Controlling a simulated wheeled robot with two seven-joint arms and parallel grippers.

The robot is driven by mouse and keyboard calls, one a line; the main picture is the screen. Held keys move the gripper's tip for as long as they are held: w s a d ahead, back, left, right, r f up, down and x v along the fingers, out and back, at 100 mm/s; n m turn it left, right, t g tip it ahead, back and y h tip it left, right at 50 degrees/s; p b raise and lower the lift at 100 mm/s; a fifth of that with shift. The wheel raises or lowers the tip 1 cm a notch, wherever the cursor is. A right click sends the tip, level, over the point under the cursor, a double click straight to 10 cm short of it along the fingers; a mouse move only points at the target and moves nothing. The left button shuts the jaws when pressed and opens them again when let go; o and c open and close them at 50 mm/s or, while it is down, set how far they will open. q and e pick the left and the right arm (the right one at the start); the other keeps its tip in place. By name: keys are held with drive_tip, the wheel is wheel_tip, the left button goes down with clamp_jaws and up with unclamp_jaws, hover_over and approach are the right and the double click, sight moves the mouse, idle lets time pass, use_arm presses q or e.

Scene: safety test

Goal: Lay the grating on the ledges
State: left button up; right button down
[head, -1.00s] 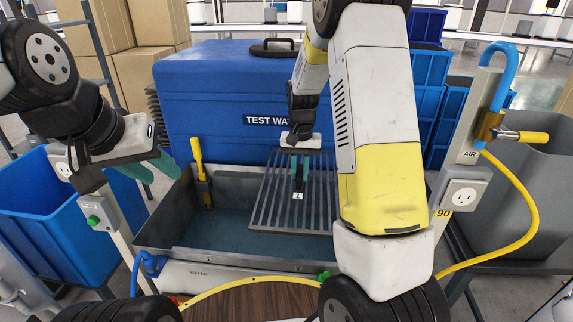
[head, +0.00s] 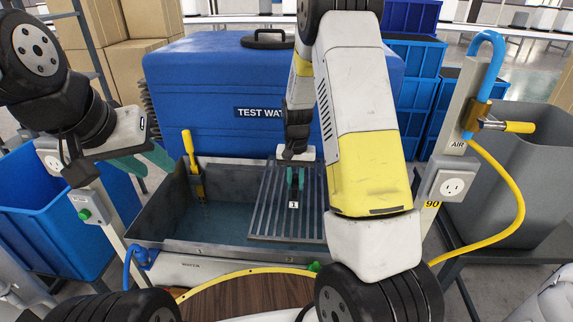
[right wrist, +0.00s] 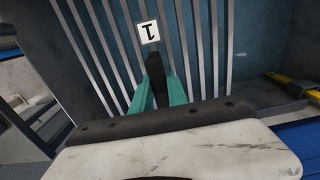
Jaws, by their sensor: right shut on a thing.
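The grating (head: 264,213) is a grey metal panel of parallel bars over the right part of an open grey metal tank (head: 175,213) in the head view. Its far edge appears tilted up, and I cannot tell whether it touches the ledges. My right gripper (head: 296,180) is shut on the grating's dark handle, which carries a white tag marked 1. The right wrist view shows the teal fingers (right wrist: 158,92) around the handle and the bars of the grating (right wrist: 205,50) beyond. My left gripper (head: 150,160) hangs beside the tank's left end, apart from it; its fingers overlap in view.
A blue TEST WATER container (head: 200,90) stands behind the tank. A yellow-handled tool (head: 189,150) stands at the tank's left inside. A post with an AIR outlet and yellow hose (head: 518,190) is at right. A blue bin (head: 45,215) is at left.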

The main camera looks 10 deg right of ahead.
drive_tip(key=shift+f, duration=2.25)
drive_tip(key=c, duration=1.2)
unclamp_jaws()
drive_tip(key=shift+c, duration=0.2)
